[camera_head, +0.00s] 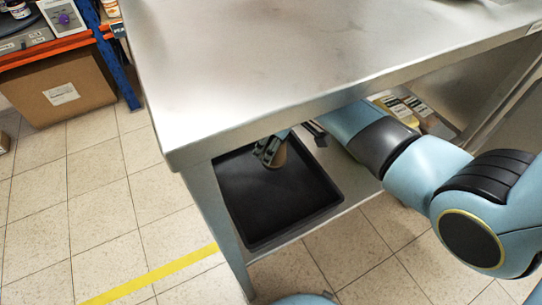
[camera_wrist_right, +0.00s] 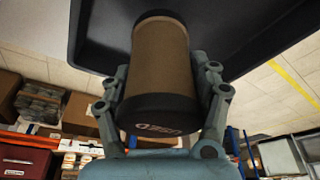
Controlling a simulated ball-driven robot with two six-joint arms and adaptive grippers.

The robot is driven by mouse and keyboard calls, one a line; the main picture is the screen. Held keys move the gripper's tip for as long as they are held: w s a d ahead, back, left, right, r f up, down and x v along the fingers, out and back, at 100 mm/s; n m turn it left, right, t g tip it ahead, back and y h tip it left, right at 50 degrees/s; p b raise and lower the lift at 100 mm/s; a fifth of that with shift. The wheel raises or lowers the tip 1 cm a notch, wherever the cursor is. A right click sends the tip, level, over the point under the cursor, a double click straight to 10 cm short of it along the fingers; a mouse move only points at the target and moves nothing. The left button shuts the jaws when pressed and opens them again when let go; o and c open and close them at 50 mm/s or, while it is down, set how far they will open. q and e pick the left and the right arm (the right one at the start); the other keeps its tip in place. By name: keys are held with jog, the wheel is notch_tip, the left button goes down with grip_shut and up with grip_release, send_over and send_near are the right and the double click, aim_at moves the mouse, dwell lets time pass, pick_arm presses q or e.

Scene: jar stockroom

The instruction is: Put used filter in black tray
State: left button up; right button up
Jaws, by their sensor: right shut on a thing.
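The used filter is a brown cylinder with black end caps (camera_wrist_right: 160,60). My right gripper (camera_wrist_right: 162,95) is shut around it, with one finger on each side. In the head view the right gripper (camera_head: 268,150) reaches under the steel table, and a small brown part of the filter (camera_head: 279,157) shows at its fingers. The black tray (camera_head: 260,214) lies on the lower shelf, and the filter is over its back part. I cannot tell whether the filter touches the tray floor. The tray also shows behind the filter in the wrist view (camera_wrist_right: 100,35). My left gripper is out of view.
The steel tabletop (camera_head: 300,60) hangs over the tray, and its front leg (camera_head: 222,225) stands at the tray's left. Yellow and white packages (camera_head: 405,110) lie on the shelf behind my right arm. A cardboard box (camera_head: 62,88) sits under an orange-and-blue rack at left.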

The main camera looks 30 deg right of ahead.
notch_tip(320, 180, down, 5)
jog(key=shift+r+b, duration=0.15)
jog(key=shift+b, duration=0.8)
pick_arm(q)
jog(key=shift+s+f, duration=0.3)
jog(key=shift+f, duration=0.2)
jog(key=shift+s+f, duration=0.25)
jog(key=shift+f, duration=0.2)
pick_arm(e)
jog(key=shift+r, duration=0.15)
jog(key=o, duration=1.4)
jog(key=p+v, duration=0.3)
jog(key=v, duration=0.3)
jog(key=shift+r, duration=0.15)
jog(key=shift+s+d+r, duration=0.1)
jog(key=shift+s+r, duration=0.1)
jog(key=shift+r, duration=0.4)
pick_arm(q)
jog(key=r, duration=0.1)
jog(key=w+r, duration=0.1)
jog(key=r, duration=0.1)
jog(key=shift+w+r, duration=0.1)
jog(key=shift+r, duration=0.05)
